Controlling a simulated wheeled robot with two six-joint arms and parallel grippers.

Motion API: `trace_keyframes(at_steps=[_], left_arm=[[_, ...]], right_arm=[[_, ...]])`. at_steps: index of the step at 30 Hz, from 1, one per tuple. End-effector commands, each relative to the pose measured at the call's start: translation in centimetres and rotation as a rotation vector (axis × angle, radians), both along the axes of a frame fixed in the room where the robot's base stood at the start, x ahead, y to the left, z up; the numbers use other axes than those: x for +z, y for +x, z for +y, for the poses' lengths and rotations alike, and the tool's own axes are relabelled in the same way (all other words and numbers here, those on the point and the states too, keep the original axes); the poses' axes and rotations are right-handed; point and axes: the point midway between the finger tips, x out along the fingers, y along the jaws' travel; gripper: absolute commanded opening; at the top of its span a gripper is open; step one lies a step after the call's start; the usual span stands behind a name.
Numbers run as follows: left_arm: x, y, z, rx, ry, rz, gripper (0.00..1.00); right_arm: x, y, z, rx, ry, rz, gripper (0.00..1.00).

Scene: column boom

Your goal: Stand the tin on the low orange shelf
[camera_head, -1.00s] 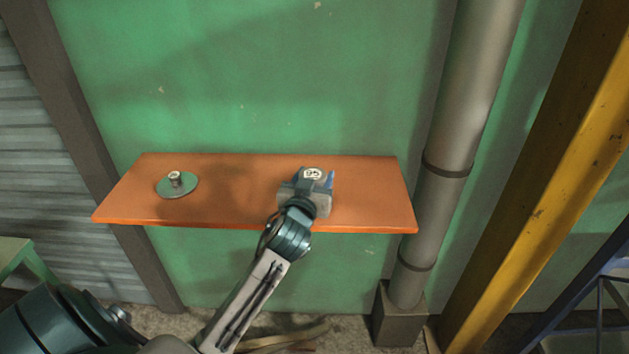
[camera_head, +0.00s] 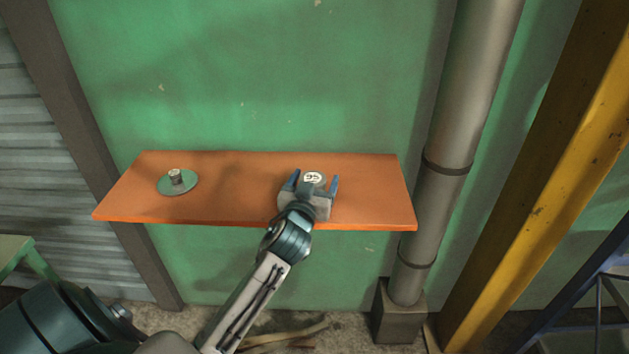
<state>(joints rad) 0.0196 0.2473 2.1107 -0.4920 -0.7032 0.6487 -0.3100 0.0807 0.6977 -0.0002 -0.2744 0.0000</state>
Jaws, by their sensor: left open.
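The tin (camera_head: 314,177) is a small round thing with a pale marked top, at the right half of the orange shelf (camera_head: 235,205). It looks upright, and my gripper hides its lower part. My left gripper (camera_head: 315,184) is open, with one blue finger on each side of the tin and a visible gap to them. My right gripper is not in view.
A green disc with a small metal knob (camera_head: 177,182) sits on the left part of the shelf. A grey pipe (camera_head: 440,165) stands just past the shelf's right end. A green wall (camera_head: 250,80) is behind. The shelf's middle is bare.

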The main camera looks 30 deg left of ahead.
Motion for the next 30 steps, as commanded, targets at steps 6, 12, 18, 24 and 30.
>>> trace_keyframes(at_steps=[6, 12, 18, 24, 30], left_arm=[[-0.2, -3.2, -1.1, -0.001, -0.002, -0.001, 0.75], [-0.2, -7.4, -2.5, -0.001, -0.003, 0.001, 0.75], [-0.1, -10.3, -3.5, 0.0, -0.001, 0.001, 0.75], [0.1, -11.4, -3.8, 0.0, 0.0, 0.0, 0.75], [0.1, -11.4, -3.8, 0.0, 0.0, 0.0, 0.75]], right_arm=[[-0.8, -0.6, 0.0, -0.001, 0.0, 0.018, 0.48], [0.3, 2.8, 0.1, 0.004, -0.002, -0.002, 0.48], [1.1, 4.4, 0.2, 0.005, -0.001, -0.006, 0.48], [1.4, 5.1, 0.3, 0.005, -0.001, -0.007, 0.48], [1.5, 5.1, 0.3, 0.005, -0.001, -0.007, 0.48]])
